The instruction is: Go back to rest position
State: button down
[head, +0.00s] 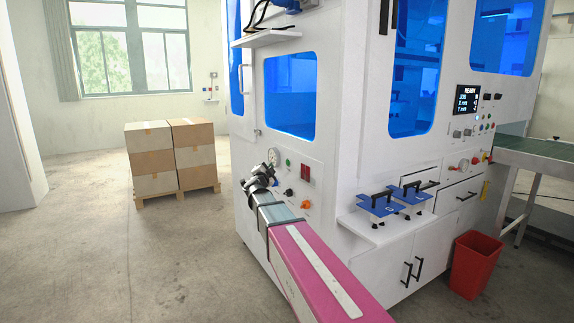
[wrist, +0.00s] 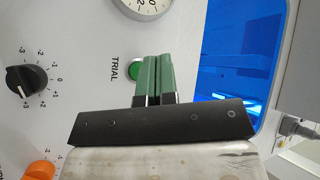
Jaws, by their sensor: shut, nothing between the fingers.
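My gripper (wrist: 158,62) shows in the wrist view with its two green fingers side by side and shut, nothing between them. The fingertips are in front of the machine's white panel, just right of the green button (wrist: 133,71) marked TRIAL; I cannot tell whether they touch the panel. In the head view my arm reaches forward to the panel of the white machine (head: 355,120), and the dark gripper end (head: 258,180) is at the panel's left part, its fingers not clear at this size.
Near the fingers are a black knob (wrist: 27,79), an orange knob (wrist: 40,170), a gauge (wrist: 150,3) and a blue window (wrist: 225,50). A shelf (head: 375,234) with blue plates juts out right of my arm. A red bin (head: 475,265) stands right; stacked boxes (head: 150,160) left. Floor at left is clear.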

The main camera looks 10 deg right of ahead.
dwell(0.3)
jog(key=s+a+f+n+g+y, duration=0.3)
jog(key=s+f+n+y, duration=0.35)
jog(key=f, duration=0.35)
jog(key=s+a+f+n+g+y, duration=0.3)
jog(key=s+f+n+y, duration=0.25)
jog(key=f+n, duration=0.4)
jog(key=s+d+f+g, duration=0.2)
jog(key=s+f+g, duration=0.2)
jog(key=s, duration=0.4)
jog(key=s+d+f+g+h, duration=0.1)
jog(key=s+d+f+g, duration=0.2)
jog(key=s+f, duration=0.3)
jog(key=s+d+f+n+g+h, duration=0.1)
jog(key=s+d+f+g, duration=0.2)
jog(key=s, duration=0.7)
notch_tip(320, 180, down, 3)
jog(key=shift+s+f+g, duration=0.1)
jog(key=shift+s+g, duration=0.15)
jog(key=shift+g, duration=0.85)
